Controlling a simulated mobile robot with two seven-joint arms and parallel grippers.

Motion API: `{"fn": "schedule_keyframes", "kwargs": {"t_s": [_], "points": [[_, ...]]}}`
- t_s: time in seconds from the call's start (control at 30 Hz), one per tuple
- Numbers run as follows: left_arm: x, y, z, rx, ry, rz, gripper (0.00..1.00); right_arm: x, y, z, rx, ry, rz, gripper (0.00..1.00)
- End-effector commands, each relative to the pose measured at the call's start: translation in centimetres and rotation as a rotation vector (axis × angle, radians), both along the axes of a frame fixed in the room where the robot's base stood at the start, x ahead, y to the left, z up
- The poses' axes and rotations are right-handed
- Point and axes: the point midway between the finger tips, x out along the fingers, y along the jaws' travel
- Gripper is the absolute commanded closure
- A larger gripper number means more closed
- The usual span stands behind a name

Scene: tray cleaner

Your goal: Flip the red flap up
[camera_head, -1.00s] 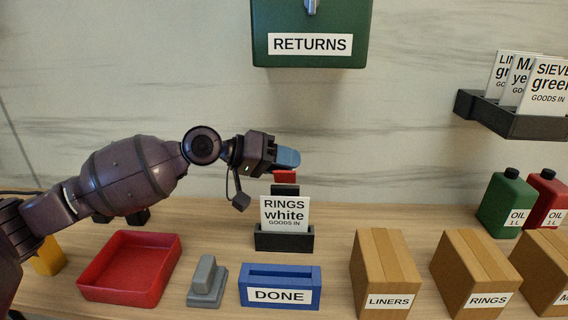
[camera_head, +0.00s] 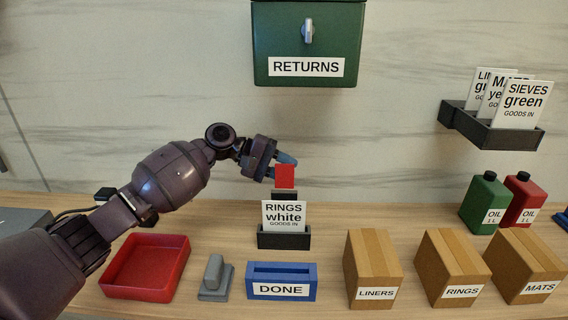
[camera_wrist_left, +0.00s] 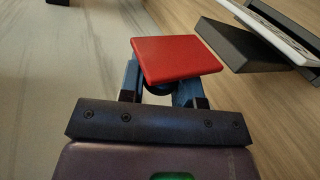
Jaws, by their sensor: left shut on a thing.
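The red flap (camera_head: 285,176) stands upright with its flat face showing, at the top of the black holder (camera_head: 284,241) with the "RINGS white" card (camera_head: 284,216). My left gripper (camera_head: 284,163) is at the flap's upper left, its blue fingertips partly behind it. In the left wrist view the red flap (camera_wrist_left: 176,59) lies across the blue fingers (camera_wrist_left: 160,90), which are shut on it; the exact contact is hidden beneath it. My right gripper does not show.
A blue DONE holder (camera_head: 282,293), a grey block (camera_head: 214,278) and a red tray (camera_head: 107,274) are in front. Cardboard boxes (camera_head: 372,246) stand to the right. The green RETURNS box (camera_head: 306,20) hangs above on the wall, and a black card rack (camera_head: 512,138) is at upper right.

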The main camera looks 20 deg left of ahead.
Motion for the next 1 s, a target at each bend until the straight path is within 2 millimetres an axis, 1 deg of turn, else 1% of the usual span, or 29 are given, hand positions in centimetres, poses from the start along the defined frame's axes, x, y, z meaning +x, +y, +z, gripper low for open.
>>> {"fn": "schedule_keyframes", "kwargs": {"t_s": [0.1,0.33,0.5,0.73,0.77,0.8,0.87,0.9,1.0], "points": [[0.2,0.0,-0.1,-0.012,0.043,0.001,0.93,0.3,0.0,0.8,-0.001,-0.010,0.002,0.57],[0.2,0.1,-0.4,-0.023,0.084,0.000,0.93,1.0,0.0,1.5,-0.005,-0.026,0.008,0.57],[0.3,0.1,-0.5,-0.024,0.092,0.000,0.93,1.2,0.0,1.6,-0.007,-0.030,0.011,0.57],[0.3,0.1,-0.5,-0.024,0.091,0.001,0.93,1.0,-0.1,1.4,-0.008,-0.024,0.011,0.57],[0.2,0.1,-0.6,-0.024,0.092,0.001,0.68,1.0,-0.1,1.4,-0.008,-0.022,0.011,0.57],[0.3,0.1,-0.5,-0.024,0.091,0.001,0.61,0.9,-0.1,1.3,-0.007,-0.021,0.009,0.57],[0.3,0.1,-0.5,-0.024,0.091,0.001,0.52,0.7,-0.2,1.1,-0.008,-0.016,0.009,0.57],[0.3,0.1,-0.5,-0.024,0.091,0.001,0.46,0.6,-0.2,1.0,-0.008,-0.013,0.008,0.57],[0.3,0.1,-0.5,-0.025,0.090,0.000,0.46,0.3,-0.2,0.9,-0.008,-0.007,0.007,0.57]]}}
